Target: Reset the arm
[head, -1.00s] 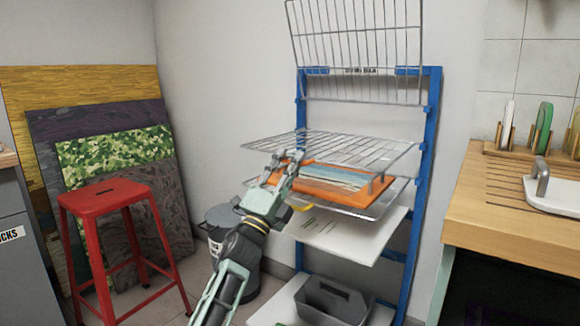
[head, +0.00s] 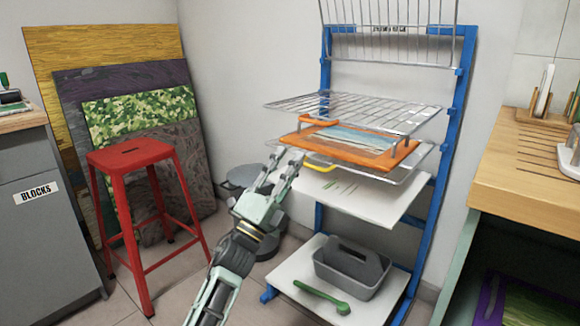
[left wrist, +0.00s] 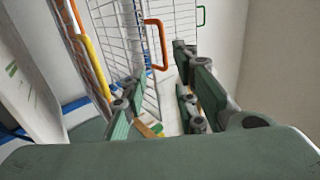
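My left gripper (head: 285,163) is at the left of the blue drying rack, its fingers spread and nothing between them. In the left wrist view (left wrist: 155,100) its fingers stand apart with an empty gap. An orange-framed board (head: 385,160) with a blue and tan picture lies on a wire shelf of the rack. My fingertips are close to the board's left front corner in the picture; I cannot tell the exact distance. An orange handle (left wrist: 153,42) shows beyond the fingers in the left wrist view. My right gripper is not in view.
The blue rack (head: 459,110) carries wire shelves, a white board (head: 385,202) and a grey caddy (head: 350,268) low down. A green brush (head: 320,297) lies beside the caddy. A red stool (head: 130,155) stands left, a wooden counter (head: 515,165) right.

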